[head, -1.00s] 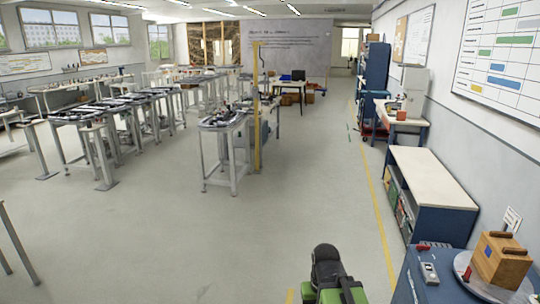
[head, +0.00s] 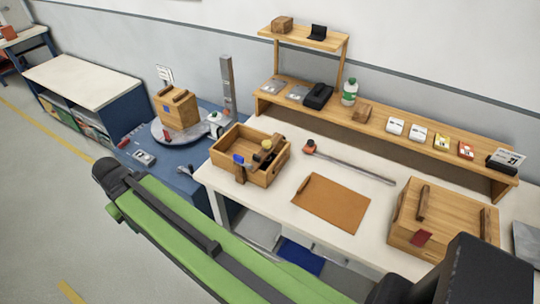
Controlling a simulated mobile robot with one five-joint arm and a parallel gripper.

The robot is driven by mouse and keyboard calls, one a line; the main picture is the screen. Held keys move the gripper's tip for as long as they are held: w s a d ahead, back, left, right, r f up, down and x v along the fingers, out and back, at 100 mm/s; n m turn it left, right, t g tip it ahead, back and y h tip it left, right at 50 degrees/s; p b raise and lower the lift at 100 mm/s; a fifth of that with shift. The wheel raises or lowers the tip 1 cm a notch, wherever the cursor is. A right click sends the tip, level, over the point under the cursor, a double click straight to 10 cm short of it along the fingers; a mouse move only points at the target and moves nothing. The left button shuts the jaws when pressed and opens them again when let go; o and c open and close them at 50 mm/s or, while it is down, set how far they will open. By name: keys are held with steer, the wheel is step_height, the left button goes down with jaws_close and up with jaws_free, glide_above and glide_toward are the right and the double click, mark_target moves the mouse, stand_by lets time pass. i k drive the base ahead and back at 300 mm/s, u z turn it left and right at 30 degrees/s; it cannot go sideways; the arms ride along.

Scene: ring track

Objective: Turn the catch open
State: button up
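No single part shows plainly as the catch. My green and black arm crosses the foreground; my gripper's fingers do not show.
The white bench (head: 300,222) carries a brown mat (head: 331,202) and a long metal rod with an orange-and-black end (head: 309,147). A wooden shelf (head: 390,132) with small items stands behind. A metal post (head: 227,87) rises by the turntable. Open floor lies at left.

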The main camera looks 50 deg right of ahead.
mark_target(238, 160)
steer(key=z, duration=1)
steer(key=k, duration=0.55)
steer(key=z, duration=1.35)
steer(key=k, duration=1.5)
steer(key=u, duration=0.7)
steer(key=i, duration=1.65)
steer(key=u, duration=0.05)
